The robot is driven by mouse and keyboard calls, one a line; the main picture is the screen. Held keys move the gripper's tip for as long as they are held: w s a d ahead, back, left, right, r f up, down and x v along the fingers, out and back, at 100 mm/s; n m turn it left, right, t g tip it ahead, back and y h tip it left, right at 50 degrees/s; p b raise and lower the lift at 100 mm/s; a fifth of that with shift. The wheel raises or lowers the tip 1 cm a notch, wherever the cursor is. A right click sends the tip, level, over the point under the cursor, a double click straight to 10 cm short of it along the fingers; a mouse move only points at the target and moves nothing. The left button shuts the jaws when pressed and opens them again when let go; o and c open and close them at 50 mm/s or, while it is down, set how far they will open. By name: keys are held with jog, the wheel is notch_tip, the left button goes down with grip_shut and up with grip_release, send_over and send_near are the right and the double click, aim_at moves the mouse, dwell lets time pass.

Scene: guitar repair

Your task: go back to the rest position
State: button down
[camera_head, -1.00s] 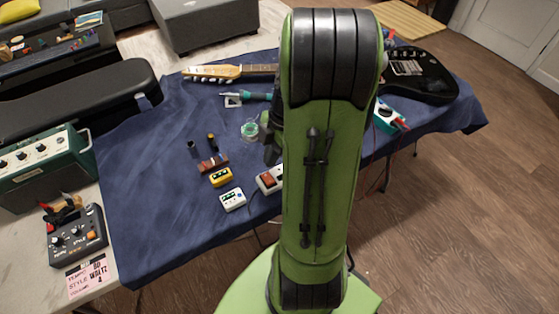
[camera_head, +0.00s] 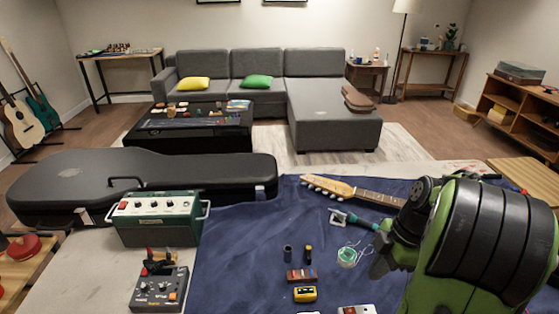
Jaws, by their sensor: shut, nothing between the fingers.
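My green arm rises at the right of the head view, bent over the table. My gripper (camera_head: 378,268) is a dark shape at the left side of the arm, pointing down above the blue cloth (camera_head: 235,262). It is shut and holds nothing. The arm hides part of the cloth and most of the guitar body. The guitar's neck and headstock (camera_head: 330,187) show to the left of the arm. A soldering iron with a teal handle (camera_head: 362,222) and a spool of pale wire (camera_head: 347,256) lie close to the gripper.
Two small dark cylinders (camera_head: 287,253), a brown block (camera_head: 301,275) and a yellow pedal (camera_head: 305,294) sit on the cloth. A green amplifier (camera_head: 155,218), a grey pedal unit (camera_head: 159,289) and a black guitar case (camera_head: 140,180) stand at the left. The cloth's left part is clear.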

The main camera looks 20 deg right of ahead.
jog(key=s+a+r+m+t+h+p, duration=0.1)
jog(key=s+a+r+m+t+p, duration=0.1)
jog(key=s+a+r+m+p, duration=0.2)
jog(key=s+a+r+m+t+h+p, duration=0.2)
jog(key=s+a+r+m+p, duration=0.2)
jog(key=a+r+m, duration=0.6)
jog(key=a+r, duration=0.3)
jog(key=a, duration=0.2)
jog(key=shift+a+m+t, duration=0.15)
jog(key=shift+m+t, duration=0.25)
jog(key=shift+s, duration=0.1)
